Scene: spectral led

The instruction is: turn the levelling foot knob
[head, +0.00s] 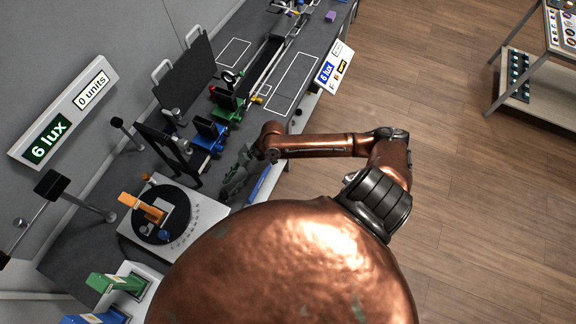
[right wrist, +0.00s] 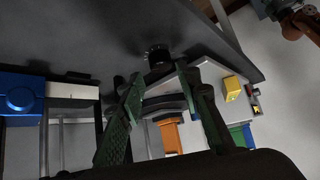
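A dark round knob (right wrist: 158,54), with pale marks around it, sits on the dark bench surface in the right wrist view; it looks like the levelling foot knob. It is beside the edge of a pale plate. I cannot make it out in the head view. My right gripper (head: 238,172) is at the bench's front edge, right of the turntable plate (head: 205,212). In the right wrist view my right gripper (right wrist: 165,100) has its two green fingers wide apart with nothing between their tips; the knob appears beyond them, apart. My left gripper is not in view.
The black turntable (head: 172,222) carries an orange block (head: 143,208). A blue mount (head: 207,138) and a green mount (head: 226,108) stand further along the bench. A display (head: 64,112) reads "6 lux" and "0 units". Floor to the right is clear up to a shelf (head: 545,100).

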